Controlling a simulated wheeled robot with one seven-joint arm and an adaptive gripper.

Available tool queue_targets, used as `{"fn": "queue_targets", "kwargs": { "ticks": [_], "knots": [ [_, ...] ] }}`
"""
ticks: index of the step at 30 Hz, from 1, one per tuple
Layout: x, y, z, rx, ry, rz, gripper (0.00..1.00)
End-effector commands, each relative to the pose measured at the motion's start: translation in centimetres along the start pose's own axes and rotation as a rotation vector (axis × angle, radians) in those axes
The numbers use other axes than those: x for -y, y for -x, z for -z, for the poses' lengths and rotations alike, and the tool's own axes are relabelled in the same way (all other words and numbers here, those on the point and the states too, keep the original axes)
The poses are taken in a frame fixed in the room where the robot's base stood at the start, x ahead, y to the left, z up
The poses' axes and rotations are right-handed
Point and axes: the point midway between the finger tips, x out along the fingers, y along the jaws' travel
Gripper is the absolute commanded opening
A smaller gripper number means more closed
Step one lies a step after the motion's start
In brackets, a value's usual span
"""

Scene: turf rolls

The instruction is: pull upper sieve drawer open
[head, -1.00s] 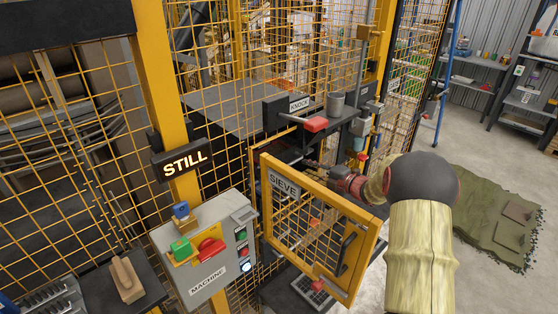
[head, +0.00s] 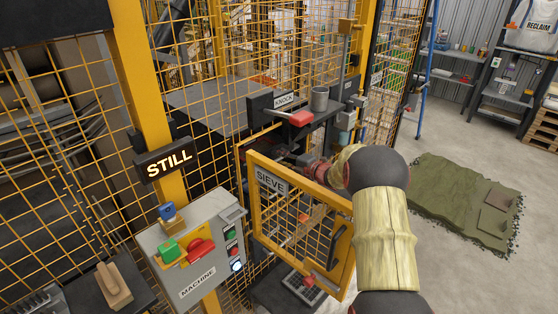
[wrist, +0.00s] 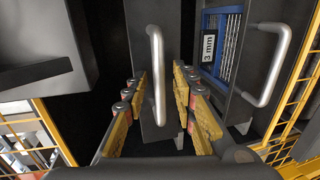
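In the wrist view my gripper (wrist: 159,95) is open, its yellow-padded fingers on either side of a silver bar handle (wrist: 157,75). A dark gap shows between the handle and each finger. The handle is fixed to a dark grey drawer front (wrist: 137,40). To the right is a second dark drawer with its own silver handle (wrist: 271,65), a blue-framed mesh and a "3 mm" label (wrist: 208,57). The wrist view is turned, so I cannot tell from it which drawer is upper. In the head view, my arm reaches in behind the open yellow SIEVE gate (head: 271,181); the fingertips are hidden.
The gate's mesh and frame stand close to my forearm. A shelf with a red KNOCK paddle (head: 294,118) and a grey cup (head: 319,98) is above. The machine control box (head: 197,283) is at left. A green turf mat (head: 455,195) lies on open floor at right.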

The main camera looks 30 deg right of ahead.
Motion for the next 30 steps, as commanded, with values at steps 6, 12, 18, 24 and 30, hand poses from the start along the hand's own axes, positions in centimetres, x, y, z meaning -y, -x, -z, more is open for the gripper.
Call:
{"fn": "queue_targets", "kwargs": {
  "ticks": [6, 12, 18, 24, 30],
  "knots": [
    [0.0, 0.02, 0.01, 0.0, 0.0, 0.0, 0.17],
    [0.0, 0.03, 0.02, 0.0, 0.0, 0.0, 0.06],
    [0.02, 0.03, 0.02, 0.0, 0.0, 0.0, 0.0],
    [0.04, 0.03, 0.02, 0.0, 0.0, 0.001, 0.0],
    [0.06, 0.04, 0.02, 0.0, 0.0, 0.001, 0.0]
  ]
}}
